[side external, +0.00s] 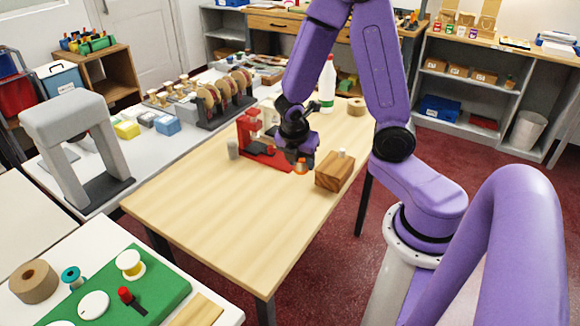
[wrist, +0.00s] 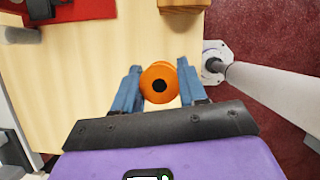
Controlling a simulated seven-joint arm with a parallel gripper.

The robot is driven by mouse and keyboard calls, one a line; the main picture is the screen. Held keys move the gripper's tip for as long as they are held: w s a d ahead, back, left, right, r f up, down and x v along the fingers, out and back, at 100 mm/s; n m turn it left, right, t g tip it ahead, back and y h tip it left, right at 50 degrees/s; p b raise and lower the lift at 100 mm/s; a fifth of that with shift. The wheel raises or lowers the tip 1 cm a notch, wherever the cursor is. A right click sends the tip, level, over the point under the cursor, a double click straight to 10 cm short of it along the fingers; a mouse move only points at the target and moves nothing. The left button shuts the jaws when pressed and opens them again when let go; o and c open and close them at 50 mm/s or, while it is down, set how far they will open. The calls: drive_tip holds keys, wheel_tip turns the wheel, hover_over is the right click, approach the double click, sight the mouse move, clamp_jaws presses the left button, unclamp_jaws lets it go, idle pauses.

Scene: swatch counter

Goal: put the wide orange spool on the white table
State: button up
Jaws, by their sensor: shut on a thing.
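The orange spool (wrist: 159,83) is between the two blue fingers of my gripper (wrist: 157,74) in the wrist view, its round end with a dark centre hole facing the camera. My gripper is shut on it. In the side view the spool (side external: 301,168) shows small below my gripper (side external: 300,158), over the wooden table; I cannot tell whether it touches the top. A long white table (side external: 165,152) runs behind and left of the wooden table. A second white-topped table (side external: 112,234) stands at the front left.
On the wooden table (side external: 205,200), a red device (side external: 262,152) stands left of my gripper and a wooden block (side external: 335,170) right of it. A white bottle (side external: 327,85) stands behind. A grey arch (side external: 70,115) and several small items crowd the long white table. The wooden table's front is clear.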

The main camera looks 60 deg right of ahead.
drive_tip(key=m, duration=0.1)
drive_tip(key=m+g, duration=0.1)
drive_tip(key=w+m, duration=0.1)
drive_tip(key=shift+a+m, duration=0.25)
drive_tip(key=shift+m, duration=0.15)
drive_tip(key=shift+w+a+m+g, duration=0.15)
drive_tip(key=shift+m+g, duration=0.15)
drive_tip(key=shift+m, duration=0.3)
drive_tip(key=shift+w+a+m+g, duration=0.15)
drive_tip(key=shift+m+g, duration=0.15)
drive_tip(key=shift+m, duration=0.3)
drive_tip(key=w+a+m+g+y, duration=0.3)
drive_tip(key=a+m, duration=0.4)
drive_tip(key=m, duration=0.6)
drive_tip(key=shift+w+a+r+y, duration=0.15)
drive_tip(key=shift+a+y, duration=0.1)
drive_tip(key=shift+y, duration=0.45)
